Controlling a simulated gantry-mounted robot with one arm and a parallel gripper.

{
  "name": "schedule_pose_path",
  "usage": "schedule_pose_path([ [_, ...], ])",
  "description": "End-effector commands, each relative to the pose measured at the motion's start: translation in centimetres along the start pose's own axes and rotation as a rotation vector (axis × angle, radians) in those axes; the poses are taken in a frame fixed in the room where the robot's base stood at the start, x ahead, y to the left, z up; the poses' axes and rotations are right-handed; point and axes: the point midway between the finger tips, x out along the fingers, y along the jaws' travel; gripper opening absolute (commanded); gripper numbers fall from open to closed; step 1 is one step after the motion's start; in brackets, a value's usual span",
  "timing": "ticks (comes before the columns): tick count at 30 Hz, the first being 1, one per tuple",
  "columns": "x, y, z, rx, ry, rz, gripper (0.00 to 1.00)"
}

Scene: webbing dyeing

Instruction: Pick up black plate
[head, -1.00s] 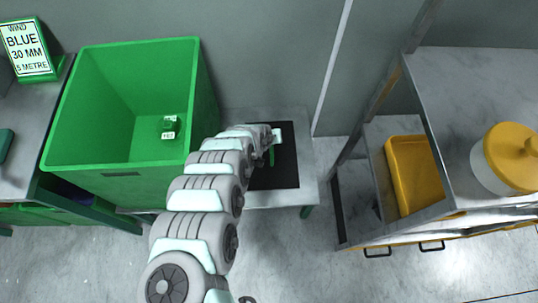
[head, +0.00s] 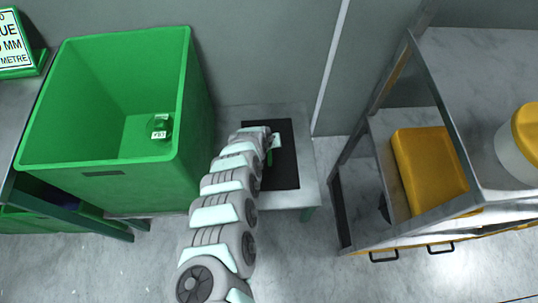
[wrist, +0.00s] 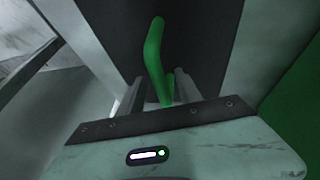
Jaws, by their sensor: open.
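The black plate (head: 284,170) lies flat on a small grey table between the green bin and the shelf unit. A green upright handle (head: 269,157) stands on it. My arm reaches over the plate's left part, and my gripper (head: 272,146) is at the handle, partly hidden by the arm. In the wrist view, the dark plate (wrist: 205,40) fills the upper middle. The green handle (wrist: 154,58) rises in front of my open gripper (wrist: 158,95), its lower part between the two fingers. Whether a finger touches it, I cannot tell.
A large green bin (head: 190,105) with a small green labelled item (head: 160,128) inside stands left of the small table (head: 310,150). A metal shelf unit (head: 440,95) with a yellow container (head: 428,170) is on the right. A wall is close behind.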

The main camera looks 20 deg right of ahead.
Motion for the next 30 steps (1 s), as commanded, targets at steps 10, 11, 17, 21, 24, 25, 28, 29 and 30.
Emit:
schedule_pose_path([
  [10, 0.52, -0.08, -0.04, -0.001, 0.001, -0.001, 0.37],
  [11, 0.52, -0.08, -0.04, -0.001, 0.001, -0.001, 0.35],
  [17, 0.52, -0.07, -0.04, -0.001, 0.001, -0.001, 0.19],
  [21, 0.52, -0.07, -0.03, -0.001, 0.001, -0.001, 0.07],
  [24, 0.53, -0.07, -0.02, -0.001, 0.001, -0.001, 0.00],
  [25, 0.53, -0.07, -0.02, -0.001, 0.001, -0.001, 0.00],
  [28, 0.54, -0.07, -0.01, -0.001, 0.001, -0.001, 0.00],
  [29, 0.53, -0.07, -0.02, -0.001, 0.001, -0.001, 0.00],
  [30, 0.54, -0.07, -0.01, -0.001, 0.001, -0.001, 0.00],
])
